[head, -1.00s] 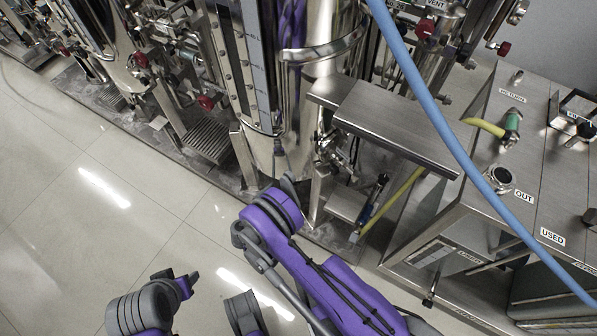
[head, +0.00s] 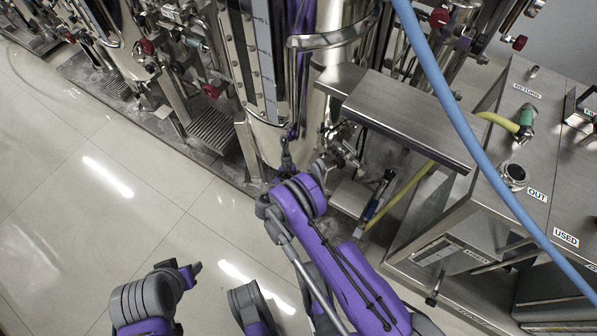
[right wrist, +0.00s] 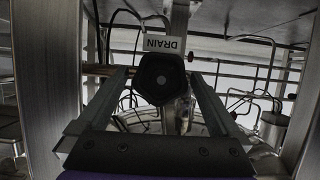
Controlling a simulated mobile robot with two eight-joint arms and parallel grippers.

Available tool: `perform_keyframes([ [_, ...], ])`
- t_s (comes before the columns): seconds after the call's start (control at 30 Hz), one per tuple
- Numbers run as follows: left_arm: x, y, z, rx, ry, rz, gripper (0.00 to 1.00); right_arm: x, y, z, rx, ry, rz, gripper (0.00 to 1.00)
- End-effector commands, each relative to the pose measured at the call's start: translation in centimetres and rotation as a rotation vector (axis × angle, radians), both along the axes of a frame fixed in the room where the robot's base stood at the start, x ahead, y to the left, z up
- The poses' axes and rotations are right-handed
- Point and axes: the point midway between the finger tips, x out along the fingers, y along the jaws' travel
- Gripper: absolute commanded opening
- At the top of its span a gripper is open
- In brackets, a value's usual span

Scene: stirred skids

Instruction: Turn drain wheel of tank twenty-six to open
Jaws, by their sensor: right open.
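The drain wheel (right wrist: 161,78), a dark faceted knob with a round centre, is in the middle of the right wrist view. A white DRAIN label (right wrist: 164,44), upside down, is just above it there. My right gripper (right wrist: 158,92) is open, with one finger on each side of the wheel; I cannot tell whether either touches it. In the head view my right arm reaches the foot of a shiny steel tank (head: 268,140), its hand (head: 287,158) partly hidden by the wrist. The wheel and the tank's number cannot be made out there.
A steel step-like cover (head: 410,115) stands right of the tank. A blue hose (head: 455,115) crosses in front of a steel cabinet (head: 530,185) marked OUT and USED. Neighbouring tank pipework is at the left. The tiled floor (head: 90,215) is clear.

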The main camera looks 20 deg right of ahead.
Motion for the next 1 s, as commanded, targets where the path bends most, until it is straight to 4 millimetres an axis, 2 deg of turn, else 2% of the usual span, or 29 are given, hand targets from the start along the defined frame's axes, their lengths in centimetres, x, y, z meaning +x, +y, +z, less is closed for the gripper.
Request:
perform_keyframes([
  [0.1,0.0,0.0,0.01,0.0,0.0,0.0,0.5,-0.01,0.01,0.01,0.0,0.0,0.0,1.0],
  [0.13,0.0,0.0,0.01,0.0,0.0,0.0,0.5,-0.02,0.02,0.01,0.0,0.0,0.0,0.96],
  [0.57,0.0,0.0,0.01,0.0,0.0,0.0,0.5,-0.02,0.05,0.03,0.0,0.0,0.0,0.19],
  [1.0,0.0,0.0,0.01,0.0,0.0,0.0,0.5,0.08,0.19,0.02,-0.07,0.09,0.002,0.18],
])
